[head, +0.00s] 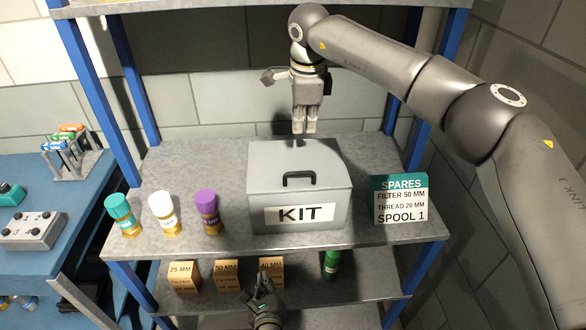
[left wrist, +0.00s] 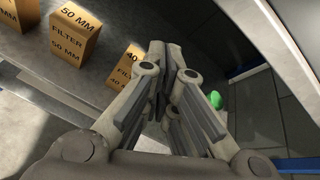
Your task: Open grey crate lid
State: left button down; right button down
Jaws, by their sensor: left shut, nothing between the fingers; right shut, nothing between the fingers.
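The grey crate (head: 340,215) marked KIT stands on the upper shelf. Its lid (head: 265,165) is down, with a dark handle (head: 299,178) near the front. My right gripper (head: 304,131) points down at the lid's rear edge, shut and empty; whether it touches the lid I cannot tell. My left gripper (head: 264,276) is shut and empty, low in front of the lower shelf by the 40 MM box (head: 277,267). In the left wrist view its fingers (left wrist: 170,52) are close together beside that box (left wrist: 124,70).
Teal-, white- and purple-capped bottles (head: 207,212) stand left of the crate; a SPARES sign (head: 399,199) stands right. The lower shelf (head: 370,275) holds filter boxes (head: 227,275) and a green cylinder (head: 331,264). Blue posts (head: 100,100) frame the rack. A blue bench (head: 80,200) is at left.

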pick_arm(q)
jog(key=w+d+r+m+t, duration=0.2)
jog(key=d+r+m+t, duration=0.25)
jog(key=r, duration=0.95)
jog(key=t, duration=0.3)
send_near(293, 173)
jog(key=shift+m, duration=0.45)
jog(key=x, duration=0.7)
jog(key=r+x, duration=0.1)
jog(key=x, duration=0.2)
jog(key=shift+r, duration=0.1)
pick_arm(e)
jog(key=c, duration=1.5)
grip_release()
